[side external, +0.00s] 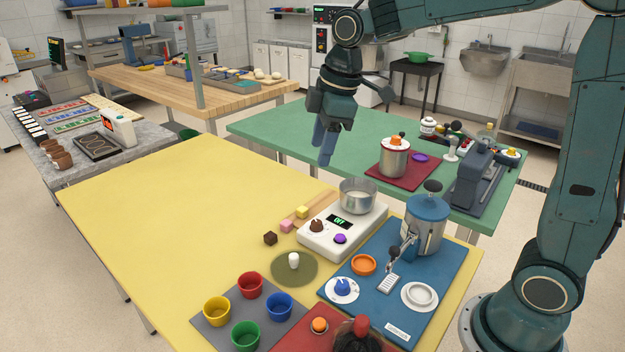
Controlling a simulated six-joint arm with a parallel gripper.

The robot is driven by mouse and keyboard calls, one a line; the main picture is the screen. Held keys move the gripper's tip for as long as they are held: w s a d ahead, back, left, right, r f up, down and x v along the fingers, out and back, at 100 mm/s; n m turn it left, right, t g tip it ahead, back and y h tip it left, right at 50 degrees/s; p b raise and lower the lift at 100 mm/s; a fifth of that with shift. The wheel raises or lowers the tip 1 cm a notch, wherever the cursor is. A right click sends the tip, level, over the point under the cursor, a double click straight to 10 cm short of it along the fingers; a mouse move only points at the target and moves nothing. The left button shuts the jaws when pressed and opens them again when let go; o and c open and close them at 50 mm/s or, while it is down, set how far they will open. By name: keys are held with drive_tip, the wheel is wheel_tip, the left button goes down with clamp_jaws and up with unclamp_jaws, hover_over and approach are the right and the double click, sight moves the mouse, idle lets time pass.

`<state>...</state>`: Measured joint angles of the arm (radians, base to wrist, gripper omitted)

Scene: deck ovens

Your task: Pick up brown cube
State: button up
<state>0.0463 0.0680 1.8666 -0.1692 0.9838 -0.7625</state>
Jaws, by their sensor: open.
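A small dark brown cube (270,238) lies on the yellow table (160,200), at the lower left end of a short wooden strip (299,213). A pink cube (286,226) and a yellow cube (302,212) sit in line with it on the strip. My gripper (323,150) hangs above the far side of the yellow table, fingers pointing down. It is open and holds nothing that I can see. It is well above and to the right of the brown cube, apart from it.
A white hot plate (325,245) with a metal pot (357,197) stands right of the cubes. A green disc (294,270) with a white piece lies in front. The table's left side is clear.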

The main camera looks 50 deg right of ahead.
drive_tip(key=w+f+n+g, duration=0.2)
drive_tip(key=w+f+n, duration=0.5)
drive_tip(key=w+f, duration=0.8)
drive_tip(key=shift+d+f+n+g+y, duration=0.15)
drive_tip(key=shift+d+n+g+y, duration=0.15)
drive_tip(key=shift+d+n+y, duration=0.1)
drive_tip(key=shift+f, duration=0.1)
hover_over(271, 234)
drive_tip(key=f, duration=0.8)
drive_tip(key=shift+s+d+f, duration=0.15)
drive_tip(key=shift+d, duration=0.1)
drive_tip(key=shift+w+a+f, duration=0.1)
drive_tip(key=shift+f, duration=1.2)
drive_tip(key=shift+w+a+f, duration=0.1)
drive_tip(key=shift+f, duration=1.2)
